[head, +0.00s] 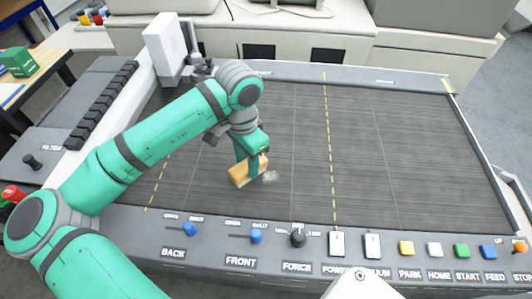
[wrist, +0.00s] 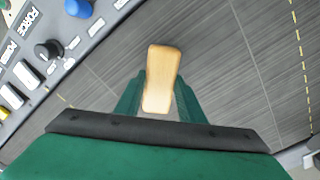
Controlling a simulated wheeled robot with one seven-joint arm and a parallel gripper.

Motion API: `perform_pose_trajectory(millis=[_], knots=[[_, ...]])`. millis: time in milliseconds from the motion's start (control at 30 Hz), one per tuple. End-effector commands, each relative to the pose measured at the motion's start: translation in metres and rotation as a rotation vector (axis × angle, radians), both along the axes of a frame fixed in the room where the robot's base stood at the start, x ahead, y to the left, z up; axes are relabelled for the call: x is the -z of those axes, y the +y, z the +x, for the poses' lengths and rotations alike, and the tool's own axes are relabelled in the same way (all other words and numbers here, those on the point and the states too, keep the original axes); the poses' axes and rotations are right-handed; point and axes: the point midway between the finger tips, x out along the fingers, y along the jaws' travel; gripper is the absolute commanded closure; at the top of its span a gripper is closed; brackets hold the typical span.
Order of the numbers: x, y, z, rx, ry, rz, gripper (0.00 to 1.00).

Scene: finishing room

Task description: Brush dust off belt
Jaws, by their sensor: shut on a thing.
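My gripper (head: 254,165) is over the front middle of the dark belt (head: 370,145), shut on the wooden handle of a brush (head: 240,175). In the wrist view the pale wooden handle (wrist: 161,80) stands between the two green fingers of my gripper (wrist: 158,100). The bristles are hidden below the handle. A pale grey patch of dust (head: 270,177) lies on the belt just right of the brush in the head view. I cannot tell whether the brush touches the belt.
A control panel (head: 200,222) with knobs, switches and coloured buttons runs along the belt's front edge. A white upright unit (head: 166,50) stands at the back left. A green box (head: 30,62) sits on a table at far left. The belt's right side is clear.

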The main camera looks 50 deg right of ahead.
Motion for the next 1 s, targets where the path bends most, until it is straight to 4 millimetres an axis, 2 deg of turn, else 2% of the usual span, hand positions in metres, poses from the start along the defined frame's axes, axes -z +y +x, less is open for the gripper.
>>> perform_pose_trajectory(millis=[500, 1000], knots=[[-0.044, -0.001, 0.000, 0.001, -0.001, 0.000, 0.89], [-0.046, 0.000, 0.001, -0.002, -0.001, 0.000, 0.89]])
